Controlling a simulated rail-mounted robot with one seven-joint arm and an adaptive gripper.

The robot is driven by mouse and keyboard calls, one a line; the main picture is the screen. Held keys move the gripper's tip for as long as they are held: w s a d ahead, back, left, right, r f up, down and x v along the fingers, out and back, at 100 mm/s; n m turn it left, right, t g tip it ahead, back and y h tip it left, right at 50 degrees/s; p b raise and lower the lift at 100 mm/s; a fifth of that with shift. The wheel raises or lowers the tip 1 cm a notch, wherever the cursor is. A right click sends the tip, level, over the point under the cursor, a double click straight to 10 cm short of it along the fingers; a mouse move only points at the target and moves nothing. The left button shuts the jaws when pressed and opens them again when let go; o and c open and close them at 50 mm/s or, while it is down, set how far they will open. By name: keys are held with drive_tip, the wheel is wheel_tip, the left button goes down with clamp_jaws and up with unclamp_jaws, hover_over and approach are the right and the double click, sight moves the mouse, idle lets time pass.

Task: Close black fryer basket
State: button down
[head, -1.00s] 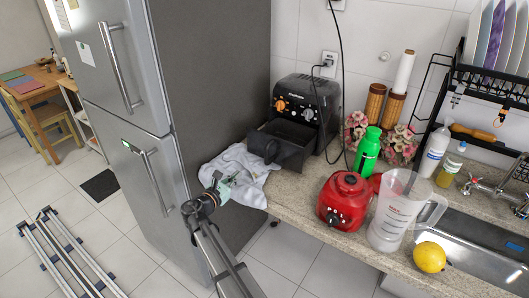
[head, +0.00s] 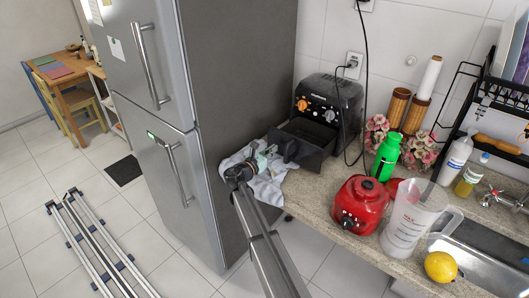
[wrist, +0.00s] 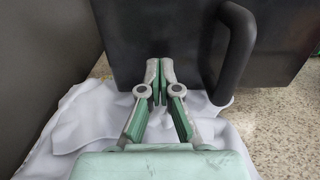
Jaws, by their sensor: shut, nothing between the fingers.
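The black fryer (head: 328,104) stands on the counter against the wall. Its basket (head: 303,141) is pulled out toward the front, its open top showing. In the wrist view the basket's dark front face (wrist: 200,45) fills the upper part, with its curved handle (wrist: 238,52) to the right of the fingers. My gripper (wrist: 160,66) is shut and empty, its fingertips pointing at the front face left of the handle. The tips look very close to the face; I cannot tell whether they touch. In the head view my gripper (head: 262,160) is in front of the basket, over the white cloth.
A white cloth (head: 266,190) lies under my gripper on the counter's end. The fridge (head: 235,90) stands close on the left. A green bottle (head: 387,157), red blender base (head: 361,202) and clear jug (head: 408,220) stand to the right.

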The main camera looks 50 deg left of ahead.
drive_tip(key=shift+w+a+p, duration=0.15)
drive_tip(key=shift+w+p, duration=0.15)
drive_tip(key=shift+w, duration=0.65)
drive_tip(key=shift+w+a, duration=0.1)
drive_tip(key=shift+w, duration=0.2)
drive_tip(key=w+a+b, duration=0.1)
drive_tip(key=w, duration=0.3)
drive_tip(key=w+b, duration=0.2)
drive_tip(key=w, duration=0.3)
drive_tip(key=w+a+b, duration=0.1)
drive_tip(key=w+b, duration=0.1)
drive_tip(key=w, duration=0.3)
drive_tip(key=shift+w+a+f, duration=0.1)
drive_tip(key=shift+w+a, duration=0.1)
drive_tip(key=shift+a, duration=0.1)
drive_tip(key=shift+w, duration=0.2)
drive_tip(key=shift+w+a+r, duration=0.1)
drive_tip(key=shift+r, duration=0.1)
drive_tip(key=shift+r, duration=0.1)
